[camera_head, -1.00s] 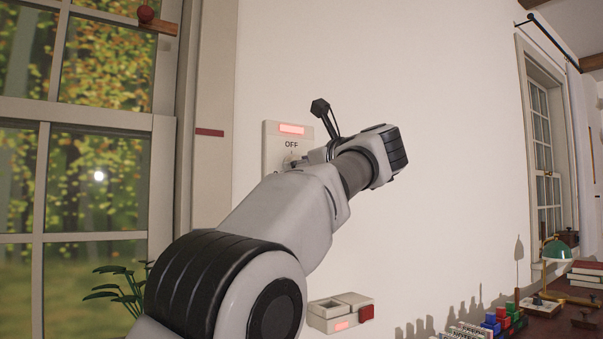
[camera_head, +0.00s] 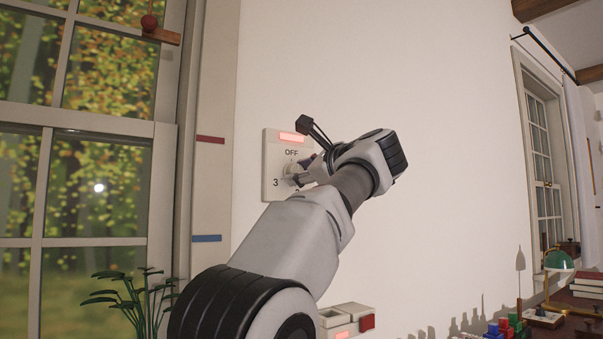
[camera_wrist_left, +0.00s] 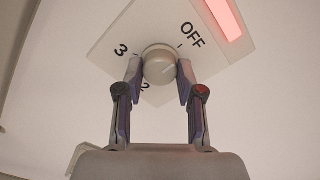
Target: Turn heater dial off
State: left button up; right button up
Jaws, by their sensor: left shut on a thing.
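The heater dial (camera_wrist_left: 159,66) is a round grey knob on a white wall plate (camera_head: 271,182) marked OFF, 3 and, in the left wrist view, 2. A red light strip (camera_head: 292,138) glows at the top of the plate. My left gripper (camera_wrist_left: 158,72) is shut on the dial, one finger on each side. In the head view the dial (camera_head: 294,172) is partly hidden by my left gripper (camera_head: 300,174). A small pale mark shows on the knob's face, but I cannot tell its exact setting. My right gripper is not in view.
A low white wall box (camera_head: 338,318) with a red part sits below the plate, partly behind my arm. A window (camera_head: 80,190) and plant (camera_head: 130,300) are at left. A desk with a green lamp (camera_head: 558,256) is at lower right. The wall between is bare.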

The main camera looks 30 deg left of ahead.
pick_arm(q)
jog(key=o, duration=1.2)
jog(key=shift+c, duration=0.2)
jog(key=v, duration=1.2)
jog(key=shift+f, duration=0.15)
